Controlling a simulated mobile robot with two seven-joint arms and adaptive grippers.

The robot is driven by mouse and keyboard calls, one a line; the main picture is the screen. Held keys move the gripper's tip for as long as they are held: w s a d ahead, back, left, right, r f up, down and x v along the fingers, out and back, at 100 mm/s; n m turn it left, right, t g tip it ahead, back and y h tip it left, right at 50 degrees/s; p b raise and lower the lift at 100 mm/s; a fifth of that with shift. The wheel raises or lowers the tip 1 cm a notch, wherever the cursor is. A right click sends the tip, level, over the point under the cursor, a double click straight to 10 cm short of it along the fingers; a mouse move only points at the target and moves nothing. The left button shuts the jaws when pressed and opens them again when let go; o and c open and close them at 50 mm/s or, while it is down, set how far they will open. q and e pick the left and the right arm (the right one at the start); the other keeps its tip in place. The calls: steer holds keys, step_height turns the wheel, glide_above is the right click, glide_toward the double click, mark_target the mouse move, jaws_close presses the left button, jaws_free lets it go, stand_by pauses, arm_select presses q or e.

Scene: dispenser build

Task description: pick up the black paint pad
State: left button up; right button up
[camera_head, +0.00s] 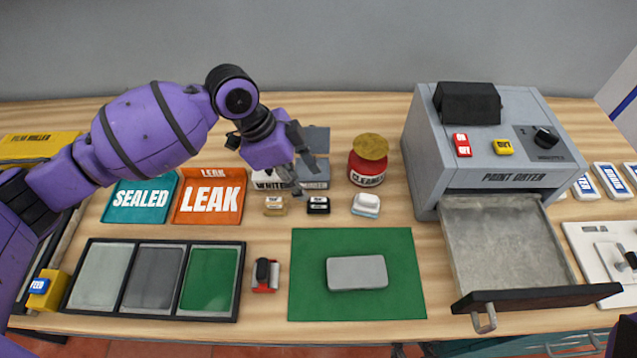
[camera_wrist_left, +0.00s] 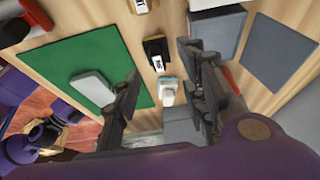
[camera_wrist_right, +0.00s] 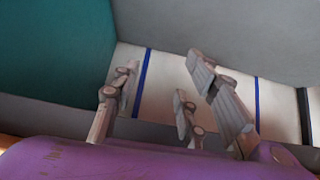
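The black paint pad (camera_head: 318,205), a small black block with a white label, lies on the wooden table between a tan pad (camera_head: 274,206) and a white pad (camera_head: 366,205). It also shows in the left wrist view (camera_wrist_left: 155,47), between the fingers. My left gripper (camera_head: 309,178) is open and empty, above and just behind the black pad; its fingers in the left wrist view (camera_wrist_left: 162,67) are spread wide. My right gripper (camera_wrist_right: 162,62) is open and empty in the right wrist view, away from the pads, facing a wall with blue stripes.
A green mat (camera_head: 305,300) with a grey block (camera_head: 357,272) lies in front of the pads. A red-and-black tool (camera_head: 265,276) lies left of the mat.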

mark_target(317, 200)
arm_select(q)
steer(key=shift+s+d+f, duration=0.25)
steer(key=shift+d+f, duration=0.05)
steer(key=shift+f, duration=0.25)
steer(key=shift+s+d+f, duration=0.25)
steer(key=shift+d+f, duration=0.05)
steer(key=shift+f, duration=0.25)
steer(key=x, duration=0.3)
steer(key=shift+w+d+f, duration=0.2)
steer(key=shift+d+f, duration=0.1)
steer(key=shift+d, duration=0.05)
steer(key=shift+d+f, duration=0.15)
steer(key=shift+f, duration=0.35)
steer(key=c, duration=0.7)
steer(key=shift+r, duration=0.15)
steer(key=shift+c, duration=0.2)
arm_select(e)
steer(key=shift+s+d+f, duration=0.1)
steer(key=shift+s+f, duration=0.05)
steer(key=shift+s, duration=0.35)
steer(key=shift+s+f, duration=0.15)
steer(key=shift+s, duration=0.3)
